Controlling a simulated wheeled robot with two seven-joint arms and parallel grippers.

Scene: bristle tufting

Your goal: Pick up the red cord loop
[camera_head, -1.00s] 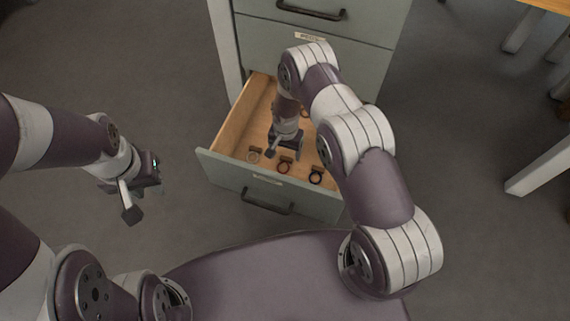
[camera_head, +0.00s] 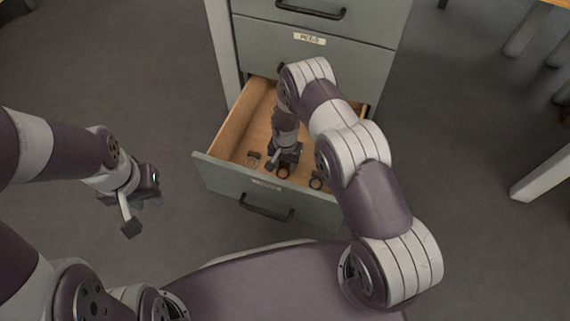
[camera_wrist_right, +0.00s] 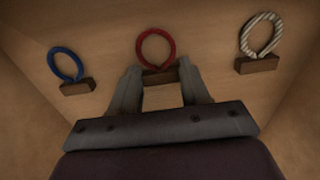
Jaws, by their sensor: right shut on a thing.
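The red cord loop (camera_wrist_right: 155,47) stands up from a small brown block (camera_wrist_right: 160,76) in the middle of the right wrist view. In the head view the loop (camera_head: 283,172) shows at the near side of my right gripper, inside the open drawer. My right gripper (camera_wrist_right: 161,80) has one finger on each side of the brown block and is shut on it; the ring itself lies beyond the fingertips. In the head view this gripper (camera_head: 284,160) is low in the drawer, partly hidden by its arm. My left gripper (camera_head: 150,190) hangs empty-looking left of the drawer; its jaws are unclear.
A blue loop (camera_wrist_right: 65,64) and a white striped loop (camera_wrist_right: 261,36), each with a block, flank the red one with clear gaps. The drawer's front panel (camera_head: 226,183) and wooden side wall (camera_head: 240,125) enclose them. The grey cabinet (camera_head: 270,50) rises behind.

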